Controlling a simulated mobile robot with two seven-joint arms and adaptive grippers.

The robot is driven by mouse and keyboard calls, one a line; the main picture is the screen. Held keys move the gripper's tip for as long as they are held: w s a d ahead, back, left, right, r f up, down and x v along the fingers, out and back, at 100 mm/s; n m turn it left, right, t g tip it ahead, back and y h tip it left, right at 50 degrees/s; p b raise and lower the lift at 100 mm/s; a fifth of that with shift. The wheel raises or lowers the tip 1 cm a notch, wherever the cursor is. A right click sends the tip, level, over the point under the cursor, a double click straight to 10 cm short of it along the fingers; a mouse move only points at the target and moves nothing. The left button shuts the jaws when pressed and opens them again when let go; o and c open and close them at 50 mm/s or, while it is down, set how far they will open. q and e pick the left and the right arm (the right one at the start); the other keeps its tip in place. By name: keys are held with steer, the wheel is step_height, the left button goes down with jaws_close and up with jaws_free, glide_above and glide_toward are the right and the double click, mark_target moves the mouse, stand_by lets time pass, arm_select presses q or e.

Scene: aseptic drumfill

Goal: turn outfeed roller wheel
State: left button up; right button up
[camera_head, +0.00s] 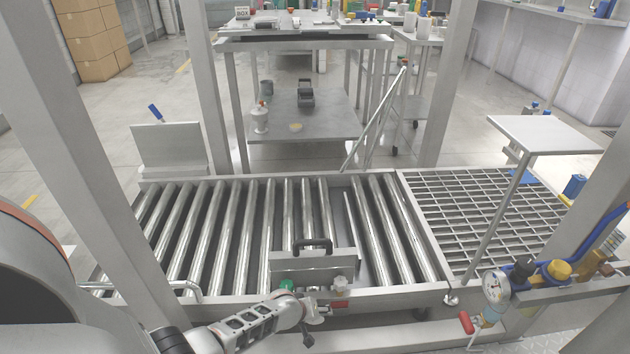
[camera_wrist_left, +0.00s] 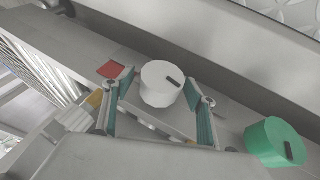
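A white round knob (camera_wrist_left: 161,85) with a black mark on its top face sits on a grey rail in the left wrist view. It also shows in the head view (camera_head: 340,284). A green knob (camera_wrist_left: 275,142) with a similar black mark is beside it, also seen in the head view (camera_head: 287,286). I cannot tell which one is the outfeed roller wheel. My left gripper (camera_wrist_left: 160,115) is open, with its teal-padded fingers on either side of the white knob and visible gaps to it. In the head view it is partly hidden at the conveyor's front. My right gripper is out of view.
The roller conveyor (camera_head: 206,230) runs across the middle, with a grating (camera_head: 480,215) to its right. A grey plate with a black handle (camera_head: 313,246) stands at the front. A red part (camera_wrist_left: 110,69) lies near the knob. Gauge and valves (camera_head: 496,287) are right.

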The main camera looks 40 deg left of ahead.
arm_select(q)
steer(key=c, duration=0.9)
steer(key=shift+w+d+r, duration=0.1)
